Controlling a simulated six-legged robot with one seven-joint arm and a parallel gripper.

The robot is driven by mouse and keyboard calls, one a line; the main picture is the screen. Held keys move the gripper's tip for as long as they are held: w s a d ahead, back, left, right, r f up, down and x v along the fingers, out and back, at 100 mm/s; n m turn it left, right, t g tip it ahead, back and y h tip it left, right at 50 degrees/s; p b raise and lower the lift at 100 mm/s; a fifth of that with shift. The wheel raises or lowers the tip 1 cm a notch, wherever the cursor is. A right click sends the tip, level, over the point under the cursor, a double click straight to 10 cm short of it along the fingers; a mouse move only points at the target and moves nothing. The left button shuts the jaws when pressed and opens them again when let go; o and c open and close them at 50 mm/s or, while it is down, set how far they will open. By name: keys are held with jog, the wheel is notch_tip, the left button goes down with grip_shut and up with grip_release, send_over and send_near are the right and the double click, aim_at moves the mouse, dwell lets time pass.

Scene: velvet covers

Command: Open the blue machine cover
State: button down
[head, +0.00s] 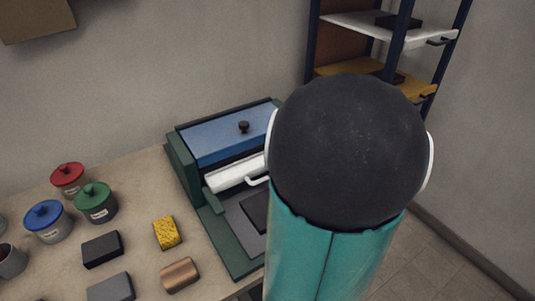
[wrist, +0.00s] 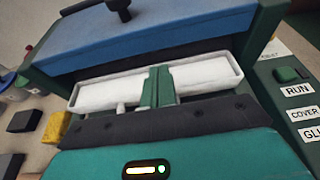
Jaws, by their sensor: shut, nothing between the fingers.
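The machine's blue cover (head: 222,145) lies flat over the top of a green machine, with a black knob (head: 243,127) standing on it. My gripper (wrist: 158,70) is shut and empty, in front of the white roller tray below the cover's front edge. I cannot tell whether it touches the tray. In the head view my arm hides the gripper and the machine's right side.
A white roller tray (head: 235,173) sits below the cover. Labels RUN (wrist: 297,90) and COVER (wrist: 303,113) mark the right-hand panel, beside a green button (wrist: 287,75). Lidded jars (head: 95,203), a yellow sponge (head: 166,233) and blocks stand left. A shelf rack (head: 385,45) stands behind right.

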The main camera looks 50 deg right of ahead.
jog(key=shift+x, duration=2.75)
jog(key=shift+r, duration=0.15)
